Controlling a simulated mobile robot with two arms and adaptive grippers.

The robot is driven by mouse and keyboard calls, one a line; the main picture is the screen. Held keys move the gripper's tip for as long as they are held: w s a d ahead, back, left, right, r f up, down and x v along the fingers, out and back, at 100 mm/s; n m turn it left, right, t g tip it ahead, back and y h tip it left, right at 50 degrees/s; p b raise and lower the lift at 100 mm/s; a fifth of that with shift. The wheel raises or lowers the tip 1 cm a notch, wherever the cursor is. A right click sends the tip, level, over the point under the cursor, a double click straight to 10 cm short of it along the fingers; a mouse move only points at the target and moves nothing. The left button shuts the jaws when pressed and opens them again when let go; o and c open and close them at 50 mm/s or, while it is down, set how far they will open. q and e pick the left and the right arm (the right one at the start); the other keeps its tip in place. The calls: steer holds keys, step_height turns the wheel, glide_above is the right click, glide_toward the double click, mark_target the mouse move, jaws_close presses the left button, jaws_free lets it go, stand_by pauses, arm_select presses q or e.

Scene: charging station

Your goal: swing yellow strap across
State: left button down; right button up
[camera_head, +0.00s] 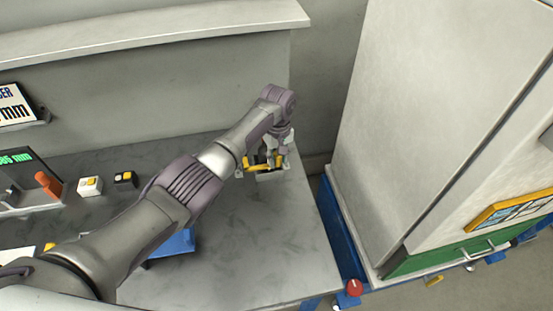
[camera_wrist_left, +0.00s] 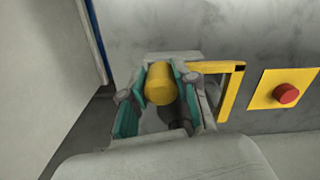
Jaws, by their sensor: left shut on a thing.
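The yellow strap shows in the left wrist view as a bent yellow bar (camera_wrist_left: 232,85) with a thick yellow cylinder (camera_wrist_left: 159,84) beside it. In the head view the strap (camera_head: 256,165) is a small yellow piece near the far right part of the grey table. My left gripper (camera_wrist_left: 158,98) is closed around the yellow cylinder, with a teal finger pad on each side. It also shows in the head view (camera_head: 265,165), where it partly hides the strap. My right gripper is in neither view.
A red button (camera_wrist_left: 287,93) sits on a yellow plate right of the strap in the wrist view. The grey table (camera_head: 250,250) is clear in front of the gripper. A blue object (camera_head: 178,243) lies partly under my arm. A tall pale cabinet (camera_head: 430,110) stands at the right.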

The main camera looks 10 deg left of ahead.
arm_select(q)
steer(key=shift+w+r, duration=0.15)
steer(key=c, duration=1.1)
jaws_free()
steer(key=shift+c, duration=0.2)
steer(key=o, duration=0.3)
step_height(320, 180, up, 12)
